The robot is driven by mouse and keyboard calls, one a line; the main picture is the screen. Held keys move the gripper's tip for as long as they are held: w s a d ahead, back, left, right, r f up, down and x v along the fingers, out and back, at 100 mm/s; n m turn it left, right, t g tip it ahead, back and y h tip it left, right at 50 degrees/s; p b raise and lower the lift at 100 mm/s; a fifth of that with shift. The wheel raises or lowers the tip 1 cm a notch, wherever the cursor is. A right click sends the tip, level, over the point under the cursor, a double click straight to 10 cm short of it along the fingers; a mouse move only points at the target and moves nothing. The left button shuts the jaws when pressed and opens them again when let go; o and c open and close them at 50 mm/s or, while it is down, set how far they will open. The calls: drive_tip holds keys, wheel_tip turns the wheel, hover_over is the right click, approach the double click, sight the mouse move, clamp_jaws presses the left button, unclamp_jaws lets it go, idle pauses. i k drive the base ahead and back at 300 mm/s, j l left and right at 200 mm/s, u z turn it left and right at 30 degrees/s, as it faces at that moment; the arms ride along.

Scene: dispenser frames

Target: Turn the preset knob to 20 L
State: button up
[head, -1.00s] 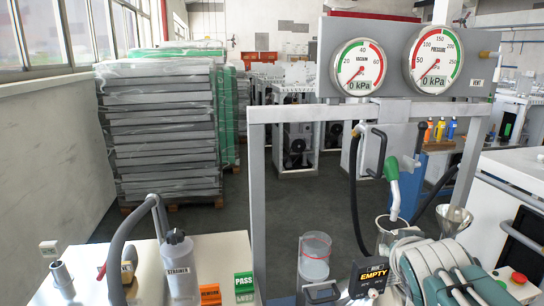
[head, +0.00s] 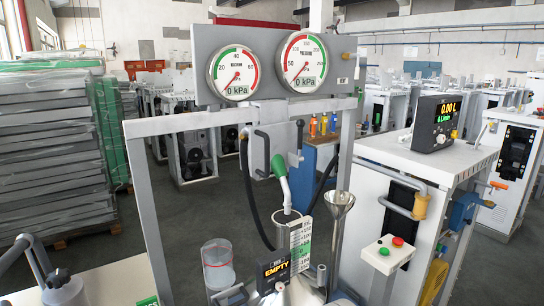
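A black display unit (head: 435,122) stands on top of the white cabinet at the right in the head view. Its screen reads 0.00 L in yellow above a green line in L/min. I cannot make out my gripper, and nothing is seen touching the unit.
A grey gauge frame (head: 151,205) stands at centre left, with a clear container (head: 218,265) and a funnel (head: 339,200). Dark floor shows between the machines behind.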

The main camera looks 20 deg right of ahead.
sight(441, 138)
drive_tip(key=z, duration=1.75)
drive_tip(key=i+l+u, duration=0.1)
drive_tip(key=i+l, duration=0.35)
drive_tip(key=l, duration=0.2)
drive_tip(key=i+l+u, duration=0.15)
drive_tip(key=i+l, duration=0.1)
drive_tip(key=l, duration=0.1)
